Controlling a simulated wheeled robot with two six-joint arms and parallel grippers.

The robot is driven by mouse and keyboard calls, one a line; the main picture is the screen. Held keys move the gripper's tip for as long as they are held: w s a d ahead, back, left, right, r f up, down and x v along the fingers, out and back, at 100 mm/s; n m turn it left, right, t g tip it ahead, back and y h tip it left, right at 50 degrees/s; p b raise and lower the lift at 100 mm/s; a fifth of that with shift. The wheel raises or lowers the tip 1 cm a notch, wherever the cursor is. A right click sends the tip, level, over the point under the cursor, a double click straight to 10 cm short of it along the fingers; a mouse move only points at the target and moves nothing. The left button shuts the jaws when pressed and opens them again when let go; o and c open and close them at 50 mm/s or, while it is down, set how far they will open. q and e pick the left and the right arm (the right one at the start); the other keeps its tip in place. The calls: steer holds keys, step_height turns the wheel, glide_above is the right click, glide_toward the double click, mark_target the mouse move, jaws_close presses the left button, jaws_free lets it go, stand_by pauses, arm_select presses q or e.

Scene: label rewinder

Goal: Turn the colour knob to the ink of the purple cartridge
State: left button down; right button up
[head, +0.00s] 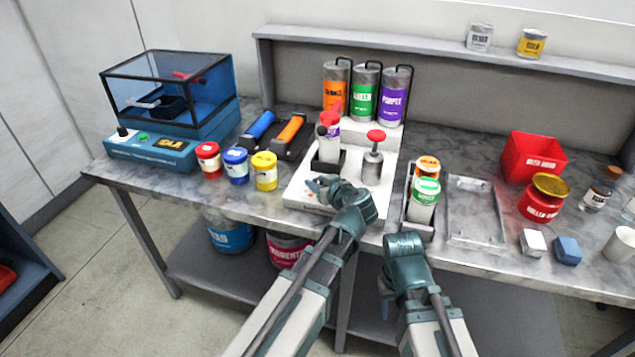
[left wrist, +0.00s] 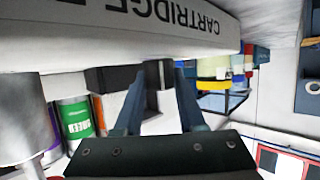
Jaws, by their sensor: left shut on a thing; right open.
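My left gripper (head: 320,187) is at the front of the white cartridge filler base (head: 300,198). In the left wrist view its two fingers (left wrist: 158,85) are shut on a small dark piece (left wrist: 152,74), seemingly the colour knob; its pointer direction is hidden. A small cartridge with a purple and white label (head: 332,130) stands upright in the black holder on the base. Large orange (head: 336,88), green (head: 364,93) and purple (head: 394,98) ink tanks stand behind it. My right gripper (head: 385,298) is open and empty in front of the bench edge.
A rack with orange and green cartridges (head: 426,190) stands right of the base, beside a grey tray (head: 476,210). Red, blue and yellow jars (head: 236,164) stand left, near a blue glass-covered machine (head: 160,145). A red bin (head: 534,157) is at the right.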

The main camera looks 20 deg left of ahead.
arm_select(q)
steer(key=shift+d+f+n+g+y, duration=0.1)
steer(key=shift+n+g+y, duration=0.7)
steer(key=shift+n+g, duration=0.3)
steer(key=shift+s, duration=0.1)
steer(key=c, duration=0.5)
jaws_free()
